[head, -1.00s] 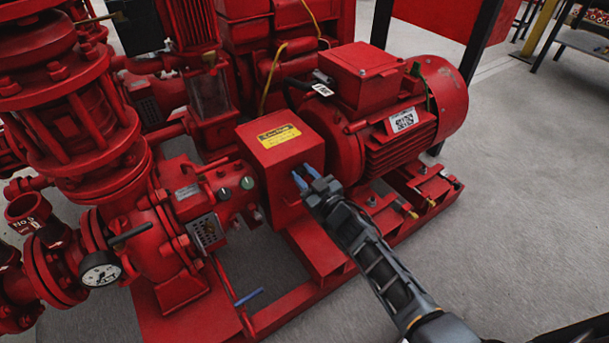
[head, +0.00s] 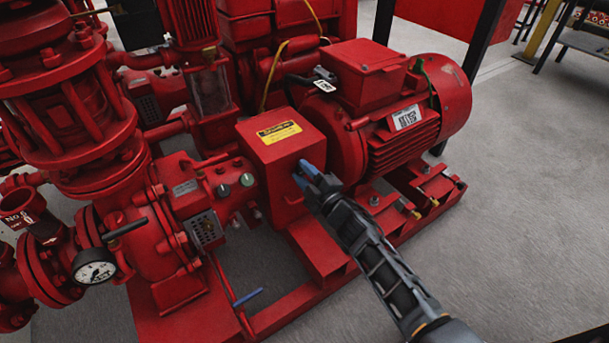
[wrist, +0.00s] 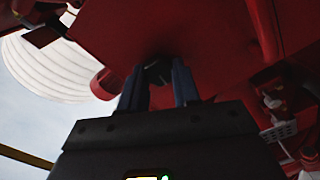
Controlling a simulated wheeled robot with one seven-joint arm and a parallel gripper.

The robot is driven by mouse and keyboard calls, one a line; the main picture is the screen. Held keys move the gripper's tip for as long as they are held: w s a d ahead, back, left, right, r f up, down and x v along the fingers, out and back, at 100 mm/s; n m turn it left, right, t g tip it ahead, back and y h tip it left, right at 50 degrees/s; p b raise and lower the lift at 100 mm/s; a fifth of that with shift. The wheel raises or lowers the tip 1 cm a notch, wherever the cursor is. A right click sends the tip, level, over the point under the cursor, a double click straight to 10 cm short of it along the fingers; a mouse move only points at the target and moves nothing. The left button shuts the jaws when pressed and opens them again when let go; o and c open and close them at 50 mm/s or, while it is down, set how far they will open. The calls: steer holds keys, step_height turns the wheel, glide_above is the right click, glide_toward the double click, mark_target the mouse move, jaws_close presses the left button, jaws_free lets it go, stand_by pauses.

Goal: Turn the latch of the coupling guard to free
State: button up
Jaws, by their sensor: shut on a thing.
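The coupling guard (head: 268,148) is a red box with a yellow label on top, between the pump and the motor. My gripper (head: 305,172) is at the guard's front face, with its blue fingertips against or very near it. In the wrist view, my gripper (wrist: 160,85) has its two blue fingers on either side of a small dark piece, the latch (wrist: 158,72), on the red face. The fingers are shut on this latch. In the head view the latch is hidden by the fingers, and its exact angle cannot be told.
The red motor (head: 400,125) stands right of the guard. A blue-handled lever (head: 248,297) sticks out low in front. The grey floor (head: 520,200) at right is clear.

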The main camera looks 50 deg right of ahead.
steer(key=shift+f+n, duration=0.1)
steer(key=shift+n, duration=0.5)
steer(key=o, duration=1.1)
steer(key=shift+c, duration=0.2)
steer(key=v, duration=0.7)
steer(key=shift+s+p, duration=0.3)
steer(key=shift+s, duration=0.1)
steer(key=shift+a, duration=0.2)
